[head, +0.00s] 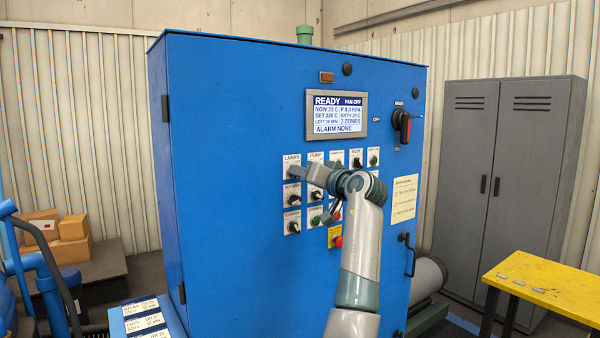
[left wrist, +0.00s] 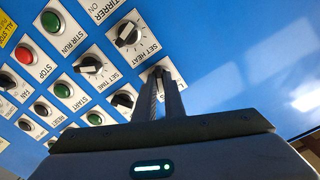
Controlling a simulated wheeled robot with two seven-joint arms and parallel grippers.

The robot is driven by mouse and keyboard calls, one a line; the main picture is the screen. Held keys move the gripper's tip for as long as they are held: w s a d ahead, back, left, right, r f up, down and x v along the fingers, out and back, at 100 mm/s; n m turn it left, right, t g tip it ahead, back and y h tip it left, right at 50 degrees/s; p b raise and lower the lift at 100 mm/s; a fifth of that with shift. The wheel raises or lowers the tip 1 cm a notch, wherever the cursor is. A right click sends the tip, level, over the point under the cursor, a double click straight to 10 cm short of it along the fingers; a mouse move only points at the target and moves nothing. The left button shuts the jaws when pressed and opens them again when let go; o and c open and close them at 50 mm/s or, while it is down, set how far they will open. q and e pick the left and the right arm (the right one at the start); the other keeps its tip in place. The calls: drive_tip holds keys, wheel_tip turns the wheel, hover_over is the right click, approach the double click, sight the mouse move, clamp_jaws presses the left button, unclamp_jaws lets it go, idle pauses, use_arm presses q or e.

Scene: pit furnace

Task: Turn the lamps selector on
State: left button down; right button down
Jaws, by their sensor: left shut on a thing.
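The lamps selector sits under the LAMPS label (head: 291,158) at the upper left of the control rows on the blue cabinet (head: 225,130). My left gripper (head: 293,171) is at that plate, its fingers covering the knob in the head view. In the left wrist view, the fingers (left wrist: 161,82) are shut on a small knob, and its plate is mostly hidden behind them. I cannot read which way the knob points. My right gripper is in neither view.
Other knobs and buttons crowd close by, including the pump plate (head: 316,157) and a red stop button (head: 337,241). The display (head: 336,115) reads READY and ALARM NONE. A red-handled main switch (head: 403,126), grey locker (head: 505,190) and yellow table (head: 548,282) stand right.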

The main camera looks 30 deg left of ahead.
use_arm(q)
drive_tip(key=shift+r+m, duration=0.15)
drive_tip(key=shift+m, duration=0.25)
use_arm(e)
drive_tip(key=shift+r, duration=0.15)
use_arm(q)
drive_tip(key=c, duration=1.8)
unclamp_jaws()
drive_tip(key=shift+c, duration=0.2)
drive_tip(key=shift+d, duration=0.15)
